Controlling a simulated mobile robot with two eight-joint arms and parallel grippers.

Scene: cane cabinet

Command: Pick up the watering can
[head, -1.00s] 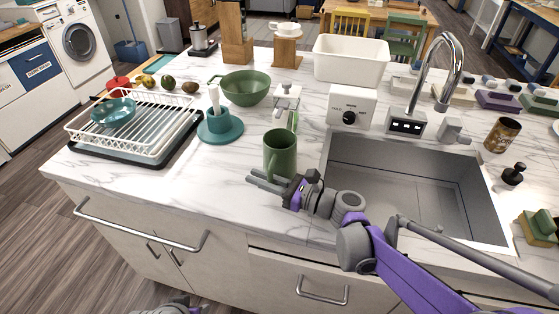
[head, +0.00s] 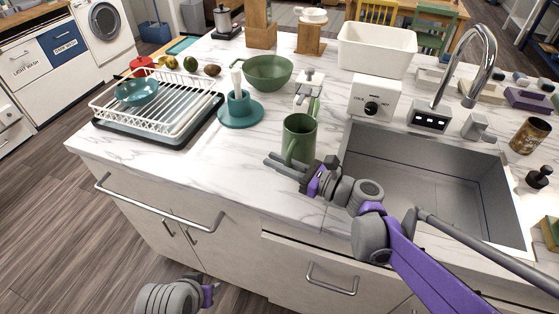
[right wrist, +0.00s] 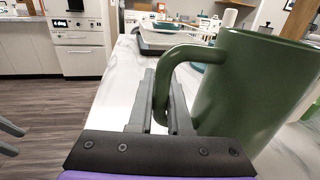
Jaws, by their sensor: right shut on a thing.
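The green watering can (head: 300,137) looks like a tall mug, upright at the counter's front edge, left of the sink. My right gripper (head: 268,160) reaches it from the front right. In the right wrist view, the can's body (right wrist: 250,90) fills the right side. Its looped handle (right wrist: 178,58) passes between the fingers of my right gripper (right wrist: 160,80), which is shut on the handle. The can's base is hidden behind the gripper, so I cannot tell whether it touches the counter. Part of my left gripper (head: 208,293) shows low at the left; its fingers are not clear.
The sink (head: 430,190) lies right of the can. A white dispenser box (head: 372,96) stands behind it. A teal holder (head: 240,112), a green bowl (head: 268,72) and a dish rack (head: 190,105) are to the left. The counter front left of the can is clear.

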